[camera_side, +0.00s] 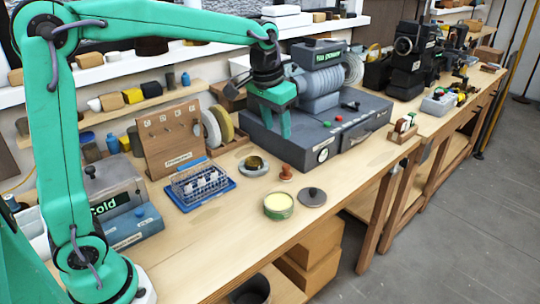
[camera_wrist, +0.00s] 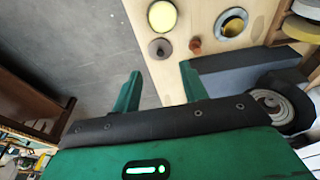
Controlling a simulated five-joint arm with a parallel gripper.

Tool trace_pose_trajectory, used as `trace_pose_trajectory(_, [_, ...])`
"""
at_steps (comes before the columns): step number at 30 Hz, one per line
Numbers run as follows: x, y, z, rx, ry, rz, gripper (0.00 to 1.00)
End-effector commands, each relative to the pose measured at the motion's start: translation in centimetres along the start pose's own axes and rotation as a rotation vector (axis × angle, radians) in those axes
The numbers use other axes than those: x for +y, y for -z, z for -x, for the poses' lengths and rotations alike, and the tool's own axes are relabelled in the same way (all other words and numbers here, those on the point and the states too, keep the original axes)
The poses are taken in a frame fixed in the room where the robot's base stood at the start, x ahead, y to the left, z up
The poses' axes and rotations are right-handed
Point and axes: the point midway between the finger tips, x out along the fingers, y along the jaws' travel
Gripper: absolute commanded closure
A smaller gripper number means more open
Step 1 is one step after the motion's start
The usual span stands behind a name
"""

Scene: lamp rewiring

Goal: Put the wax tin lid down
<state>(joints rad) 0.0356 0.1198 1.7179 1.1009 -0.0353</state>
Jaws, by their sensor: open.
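The wax tin lid (camera_side: 312,197) is a dark grey disc with a small knob. It lies on the wooden bench just right of the open green wax tin (camera_side: 278,205), whose pale yellow wax shows. In the wrist view the lid (camera_wrist: 160,48) is near the bench edge, below the tin (camera_wrist: 162,17) in the picture. My gripper (camera_side: 273,125) is raised beside the grey machine, behind and apart from the lid. Its jaws are open with nothing between them. The wrist view shows the two green fingers (camera_wrist: 160,72) spread, with the lid beyond their tips.
A reddish-brown knobbed stamp (camera_side: 286,172) and a round dish (camera_side: 255,166) stand behind the tin. A wire basket on a blue tray (camera_side: 207,205) is to the left. The grey machine (camera_side: 350,125) fills the bench behind. Bare wood lies in front of the tin.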

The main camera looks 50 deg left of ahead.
Motion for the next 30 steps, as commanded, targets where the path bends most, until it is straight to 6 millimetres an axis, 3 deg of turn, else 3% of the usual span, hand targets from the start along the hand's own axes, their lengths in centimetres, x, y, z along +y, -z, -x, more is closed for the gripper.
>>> trace_pose_trajectory(6, [-0.5,-4.5,2.7,0.064,0.0,0.0,0.57])
trace_pose_trajectory(15, [-1.0,-10.9,4.5,0.145,0.001,0.0,0.57])
trace_pose_trajectory(24, [-1.4,-17.3,4.3,0.225,0.004,0.0,0.57])
trace_pose_trajectory(30, [-1.5,-20.5,3.5,0.269,0.006,-0.001,0.57])
